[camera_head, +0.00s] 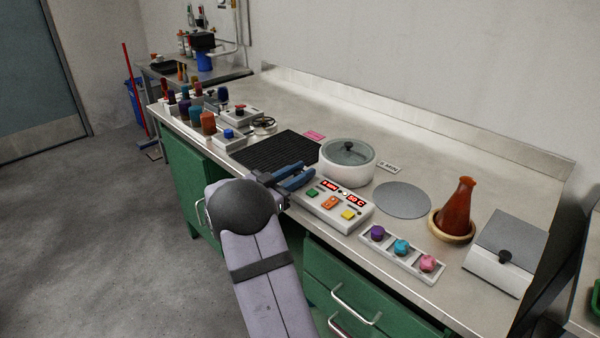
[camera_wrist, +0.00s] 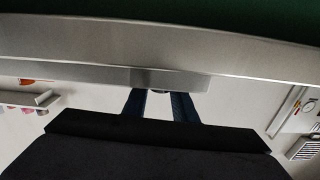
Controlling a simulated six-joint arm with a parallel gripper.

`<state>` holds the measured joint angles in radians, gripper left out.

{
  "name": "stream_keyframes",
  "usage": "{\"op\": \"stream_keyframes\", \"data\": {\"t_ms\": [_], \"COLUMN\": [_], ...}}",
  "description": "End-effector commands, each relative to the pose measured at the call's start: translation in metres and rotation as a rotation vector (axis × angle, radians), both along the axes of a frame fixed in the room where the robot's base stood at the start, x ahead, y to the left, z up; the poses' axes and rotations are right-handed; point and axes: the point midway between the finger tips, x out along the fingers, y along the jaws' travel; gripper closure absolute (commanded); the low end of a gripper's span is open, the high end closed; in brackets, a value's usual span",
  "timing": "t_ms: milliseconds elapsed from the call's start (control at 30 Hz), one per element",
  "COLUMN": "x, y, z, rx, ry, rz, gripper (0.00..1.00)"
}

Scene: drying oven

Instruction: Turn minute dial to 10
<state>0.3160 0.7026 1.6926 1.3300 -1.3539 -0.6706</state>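A white control panel (camera_head: 332,206) lies near the counter's front edge. It has two red-lit displays (camera_head: 343,191), the left one marked MIN and the right one marked C; the minute digit is too small to read surely. A small pale knob (camera_head: 344,194) shows between the displays. Green, orange and yellow buttons sit below. My gripper (camera_head: 300,177) has blue fingers, just left of and above the panel's back left corner. In the wrist view the fingers (camera_wrist: 160,104) stand apart with a gap, and nothing is held. Part of the panel's left end is close behind the gripper.
A white round pot with a glass lid (camera_head: 348,158) stands behind the panel. A black ribbed mat (camera_head: 275,152) lies to the left. A rack with purple, blue and pink knobs (camera_head: 401,254) is to the right. A grey disc (camera_head: 402,200) and a red flask (camera_head: 458,208) stand beyond.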

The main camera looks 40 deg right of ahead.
Motion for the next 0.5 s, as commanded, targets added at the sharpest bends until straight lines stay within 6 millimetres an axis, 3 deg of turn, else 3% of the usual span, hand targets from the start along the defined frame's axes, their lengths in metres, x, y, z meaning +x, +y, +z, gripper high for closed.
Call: {"op": "stream_keyframes", "data": {"t_ms": [500], "x": [0.0014], "y": [0.0005], "z": [0.0009], "rx": [0.001], "ry": [-0.003], "rz": [-0.136], "gripper": [0.97]}}
